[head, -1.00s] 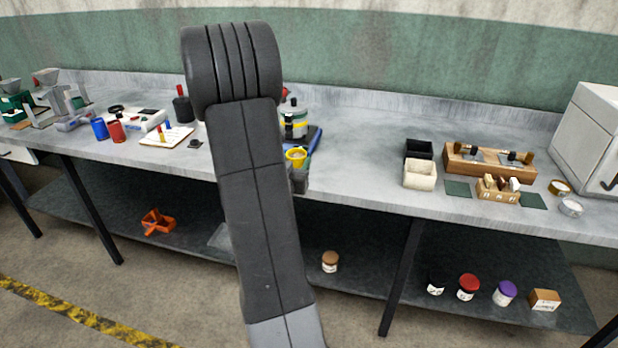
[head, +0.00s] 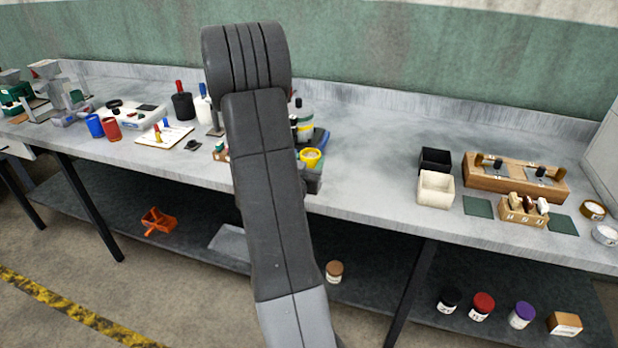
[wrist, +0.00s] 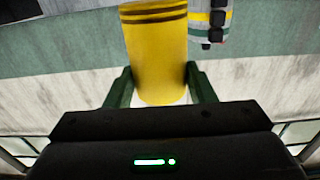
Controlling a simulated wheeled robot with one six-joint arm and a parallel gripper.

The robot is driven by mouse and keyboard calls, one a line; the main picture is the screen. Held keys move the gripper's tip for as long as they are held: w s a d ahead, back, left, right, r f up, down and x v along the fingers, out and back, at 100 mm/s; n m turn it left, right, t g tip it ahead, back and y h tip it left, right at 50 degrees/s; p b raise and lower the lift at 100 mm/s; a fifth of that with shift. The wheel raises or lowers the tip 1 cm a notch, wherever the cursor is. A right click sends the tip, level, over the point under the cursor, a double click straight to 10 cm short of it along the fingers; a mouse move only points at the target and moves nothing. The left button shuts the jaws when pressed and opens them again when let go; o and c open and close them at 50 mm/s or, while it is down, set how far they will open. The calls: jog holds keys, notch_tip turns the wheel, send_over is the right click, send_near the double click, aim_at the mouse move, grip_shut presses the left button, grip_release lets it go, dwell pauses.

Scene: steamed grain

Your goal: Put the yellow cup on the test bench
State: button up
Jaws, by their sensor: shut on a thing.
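The yellow cup (head: 311,158) shows just right of my arm in the head view, in line with the bench's front part. In the wrist view the cup (wrist: 157,55) has dark bands near one end and sits between the two green fingers of my gripper (wrist: 160,88). My gripper is shut on it. In the head view my gripper is mostly hidden behind my arm. The long grey bench (head: 375,150) runs across the head view. I cannot tell how high the cup is above it.
A white-and-yellow bottle (head: 304,118) stands behind the cup. Black (head: 435,160) and cream (head: 436,188) bins and a wooden rack (head: 514,178) stand to the right. Jars sit on the lower shelf. Bare bench top lies between the cup and the bins.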

jog(key=shift+f, duration=2.4)
jog(key=shift+f, duration=0.1)
jog(key=o, duration=1)
jog(key=shift+o, duration=0.2)
